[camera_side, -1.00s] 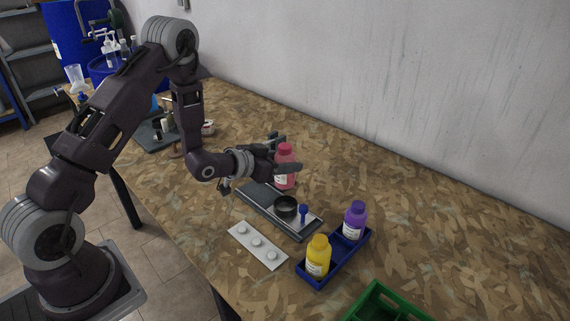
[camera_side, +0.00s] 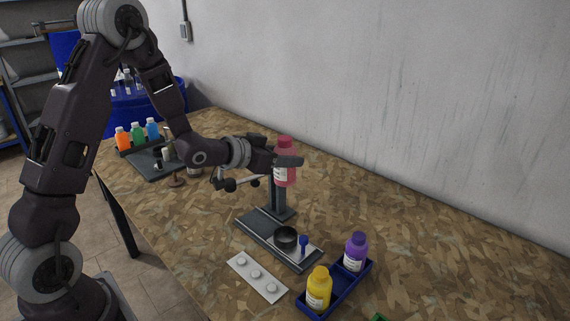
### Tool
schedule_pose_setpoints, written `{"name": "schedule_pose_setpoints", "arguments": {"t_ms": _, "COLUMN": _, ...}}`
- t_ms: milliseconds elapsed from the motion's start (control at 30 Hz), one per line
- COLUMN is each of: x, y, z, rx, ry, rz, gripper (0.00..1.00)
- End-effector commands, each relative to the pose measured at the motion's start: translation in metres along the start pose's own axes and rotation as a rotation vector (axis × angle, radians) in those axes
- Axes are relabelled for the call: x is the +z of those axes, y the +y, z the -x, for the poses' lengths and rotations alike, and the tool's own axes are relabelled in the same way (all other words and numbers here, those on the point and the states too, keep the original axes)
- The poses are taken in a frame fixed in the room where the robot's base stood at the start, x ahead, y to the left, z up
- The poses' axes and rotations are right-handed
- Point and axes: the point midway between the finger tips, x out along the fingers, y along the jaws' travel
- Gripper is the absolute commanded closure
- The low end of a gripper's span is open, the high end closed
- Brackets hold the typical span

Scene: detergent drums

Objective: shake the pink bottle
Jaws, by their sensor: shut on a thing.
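The pink bottle (camera_side: 285,172) is upright with its pink cap on and a white label on its front. My gripper (camera_side: 288,161) is shut on it around its upper part. The bottle is held in the air above the table, in front of the post of a dark grey stand (camera_side: 277,200) as seen from here. Part of the bottle is hidden by the gripper finger.
On the stand's base are a black round cup (camera_side: 285,238) and a small blue item (camera_side: 303,245). A white strip with knobs (camera_side: 257,277) lies in front. A blue tray (camera_side: 338,289) holds a yellow bottle (camera_side: 318,289) and a purple bottle (camera_side: 355,252). Orange (camera_side: 123,140), green and blue bottles stand at the back left.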

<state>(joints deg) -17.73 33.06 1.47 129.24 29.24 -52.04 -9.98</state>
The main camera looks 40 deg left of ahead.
Motion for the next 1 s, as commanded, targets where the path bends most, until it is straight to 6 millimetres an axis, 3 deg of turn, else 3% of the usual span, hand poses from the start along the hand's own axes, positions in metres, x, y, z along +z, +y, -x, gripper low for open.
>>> {"name": "schedule_pose_setpoints", "arguments": {"t_ms": 33, "x": 0.03, "y": 0.002, "z": -0.011, "rx": 0.005, "ry": -0.018, "rz": 0.006, "gripper": 1.0}}
{"name": "schedule_pose_setpoints", "arguments": {"t_ms": 67, "x": 0.03, "y": 0.001, "z": -0.012, "rx": 0.004, "ry": -0.008, "rz": 0.003, "gripper": 1.0}}
{"name": "schedule_pose_setpoints", "arguments": {"t_ms": 133, "x": -0.021, "y": -0.001, "z": 0.006, "rx": -0.002, "ry": 0.024, "rz": -0.008, "gripper": 1.0}}
{"name": "schedule_pose_setpoints", "arguments": {"t_ms": 200, "x": -0.047, "y": 0.0, "z": 0.018, "rx": -0.002, "ry": 0.013, "rz": -0.005, "gripper": 1.0}}
{"name": "schedule_pose_setpoints", "arguments": {"t_ms": 233, "x": -0.038, "y": 0.001, "z": 0.015, "rx": 0.002, "ry": 0.0, "rz": -0.001, "gripper": 1.0}}
{"name": "schedule_pose_setpoints", "arguments": {"t_ms": 300, "x": 0.021, "y": 0.003, "z": -0.006, "rx": 0.006, "ry": -0.026, "rz": 0.008, "gripper": 1.0}}
{"name": "schedule_pose_setpoints", "arguments": {"t_ms": 367, "x": 0.03, "y": 0.001, "z": -0.012, "rx": 0.003, "ry": -0.008, "rz": 0.003, "gripper": 1.0}}
{"name": "schedule_pose_setpoints", "arguments": {"t_ms": 433, "x": -0.021, "y": -0.001, "z": 0.006, "rx": -0.003, "ry": 0.024, "rz": -0.008, "gripper": 1.0}}
{"name": "schedule_pose_setpoints", "arguments": {"t_ms": 500, "x": -0.047, "y": 0.0, "z": 0.018, "rx": -0.002, "ry": 0.013, "rz": -0.006, "gripper": 1.0}}
{"name": "schedule_pose_setpoints", "arguments": {"t_ms": 533, "x": -0.038, "y": 0.001, "z": 0.015, "rx": 0.002, "ry": 0.0, "rz": -0.001, "gripper": 1.0}}
{"name": "schedule_pose_setpoints", "arguments": {"t_ms": 600, "x": 0.021, "y": 0.003, "z": -0.006, "rx": 0.006, "ry": -0.026, "rz": 0.008, "gripper": 1.0}}
{"name": "schedule_pose_setpoints", "arguments": {"t_ms": 667, "x": 0.03, "y": 0.001, "z": -0.012, "rx": 0.003, "ry": -0.008, "rz": 0.003, "gripper": 1.0}}
{"name": "schedule_pose_setpoints", "arguments": {"t_ms": 733, "x": -0.021, "y": -0.001, "z": 0.006, "rx": -0.003, "ry": 0.024, "rz": -0.008, "gripper": 1.0}}
{"name": "schedule_pose_setpoints", "arguments": {"t_ms": 800, "x": -0.047, "y": 0.0, "z": 0.018, "rx": -0.002, "ry": 0.013, "rz": -0.006, "gripper": 1.0}}
{"name": "schedule_pose_setpoints", "arguments": {"t_ms": 833, "x": -0.038, "y": 0.001, "z": 0.015, "rx": 0.002, "ry": 0.0, "rz": -0.001, "gripper": 1.0}}
{"name": "schedule_pose_setpoints", "arguments": {"t_ms": 900, "x": 0.021, "y": 0.003, "z": -0.006, "rx": 0.006, "ry": -0.026, "rz": 0.008, "gripper": 1.0}}
{"name": "schedule_pose_setpoints", "arguments": {"t_ms": 967, "x": 0.03, "y": 0.001, "z": -0.012, "rx": 0.003, "ry": -0.008, "rz": 0.003, "gripper": 1.0}}
{"name": "schedule_pose_setpoints", "arguments": {"t_ms": 1000, "x": 0.006, "y": 0.0, "z": -0.004, "rx": 0.0, "ry": 0.013, "rz": -0.004, "gripper": 1.0}}
